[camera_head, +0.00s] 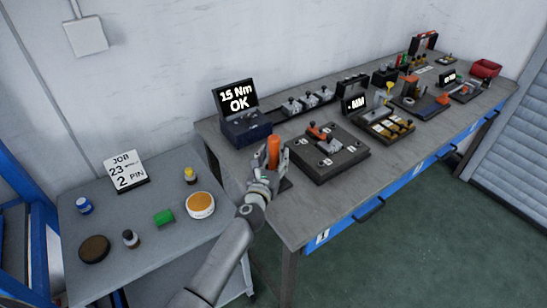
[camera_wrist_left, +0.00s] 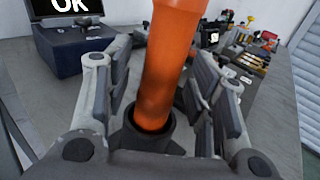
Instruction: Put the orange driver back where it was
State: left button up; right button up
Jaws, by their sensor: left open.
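The orange driver (camera_head: 273,152) stands upright near the left front corner of the long workbench. In the left wrist view the driver (camera_wrist_left: 168,70) rises from a dark round holder (camera_wrist_left: 150,130), with its lower end inside the holder's ring. My left gripper (camera_head: 271,171) is around the driver; in the left wrist view its two fingers (camera_wrist_left: 160,95) stand on either side of the handle with gaps, so it is open. The driver's tip is hidden in the holder. My right gripper is not in view.
A blue box with a display reading "15 Nm OK" (camera_head: 246,130) stands just behind. A dark fixture plate (camera_head: 345,160) lies to the right.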

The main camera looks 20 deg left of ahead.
pick_arm(q)
jog(key=shift+r, duration=0.25)
jog(key=s, duration=1.2)
jog(key=shift+d+p, duration=0.25)
jog(key=shift+p, duration=0.15)
